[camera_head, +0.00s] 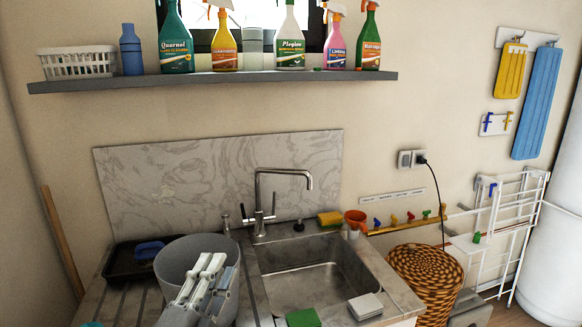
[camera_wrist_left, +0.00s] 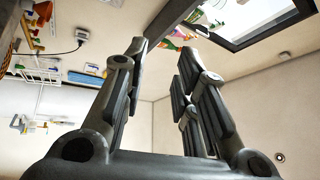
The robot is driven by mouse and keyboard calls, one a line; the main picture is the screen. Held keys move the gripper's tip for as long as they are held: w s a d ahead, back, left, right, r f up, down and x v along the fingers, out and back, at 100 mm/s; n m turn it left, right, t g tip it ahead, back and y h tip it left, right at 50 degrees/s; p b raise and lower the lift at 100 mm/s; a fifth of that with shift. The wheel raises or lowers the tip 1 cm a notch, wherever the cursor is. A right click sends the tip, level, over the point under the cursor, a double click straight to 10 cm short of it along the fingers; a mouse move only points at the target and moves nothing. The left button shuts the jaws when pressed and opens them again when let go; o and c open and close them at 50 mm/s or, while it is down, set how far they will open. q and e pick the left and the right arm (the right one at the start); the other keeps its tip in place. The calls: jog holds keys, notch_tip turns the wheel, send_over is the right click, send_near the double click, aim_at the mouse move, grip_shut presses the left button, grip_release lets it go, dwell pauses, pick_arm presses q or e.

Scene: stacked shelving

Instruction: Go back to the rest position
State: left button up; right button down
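My left gripper (camera_head: 218,268) is at the lower left of the head view, in front of a grey round tub (camera_head: 172,262) on the counter. Its grey fingers are spread apart with nothing between them. In the left wrist view the fingers (camera_wrist_left: 161,52) stand apart and point upward, with wall, ceiling and a window beyond. The gripper hides part of the tub; I cannot tell whether they touch. My right gripper is in neither view.
A sink (camera_head: 312,277) lies right of the tub, with a tap (camera_head: 283,172) behind it. A wall shelf (camera_head: 215,79) with several spray bottles hangs above. A wicker basket (camera_head: 426,278) and a white rack (camera_head: 508,222) stand right. A black tray (camera_head: 122,264) lies left.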

pick_arm(q)
jog(key=s+a+f+n+g+y, duration=0.2)
jog(key=s+f+n+g, duration=0.15)
jog(key=f, duration=0.35)
jog(key=s+a+f+n+g+y, duration=0.2)
jog(key=a+f+n, duration=0.15)
jog(key=f, duration=0.35)
jog(key=s+a+f+n+g+y, duration=0.2)
jog(key=s+f+n+g, duration=0.15)
jog(key=f, duration=0.35)
jog(key=s+f+n+g+h, duration=0.1)
jog(key=s+f+n+g, duration=0.3)
jog(key=s, duration=0.5)
jog(key=s+f+n+g, duration=0.1)
jog(key=s+f+g, duration=0.3)
jog(key=s+f, duration=0.35)
jog(key=s+f+g, duration=0.1)
jog(key=s+f, duration=0.1)
jog(key=f, duration=1.2)
jog(key=s+f+g, duration=0.1)
jog(key=s+f, duration=0.1)
jog(key=f, duration=1.2)
jog(key=s+a+f+g, duration=0.1)
jog(key=s+a+f, duration=0.1)
jog(key=s+f, duration=1.2)
jog(key=shift+s+a, duration=0.25)
jog(key=shift+s, duration=0.55)
